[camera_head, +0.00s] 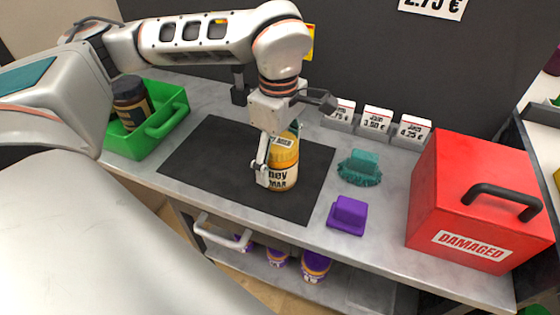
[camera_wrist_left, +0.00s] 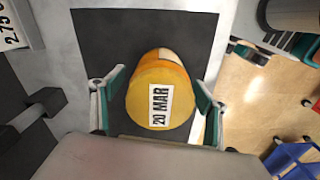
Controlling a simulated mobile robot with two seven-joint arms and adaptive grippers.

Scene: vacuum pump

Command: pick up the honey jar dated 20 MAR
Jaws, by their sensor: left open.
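The honey jar (camera_head: 283,177) stands upright on the black mat (camera_head: 215,155), with an orange-yellow body and a white label partly hidden by my gripper. In the left wrist view its yellow lid (camera_wrist_left: 160,100) carries a white label reading 20 MAR. My left gripper (camera_head: 279,160) is above and around the jar. In the left wrist view the fingers of the left gripper (camera_wrist_left: 158,112) are spread on either side of the jar, with a visible gap at each side. My right gripper is not in view.
A green basket (camera_head: 150,138) with a dark jar (camera_head: 130,103) stands at the left. A red DAMAGED box (camera_head: 470,205) is at the right. A teal brush (camera_head: 359,168) and a purple block (camera_head: 347,215) lie between mat and box. Price cards (camera_head: 377,122) line the back.

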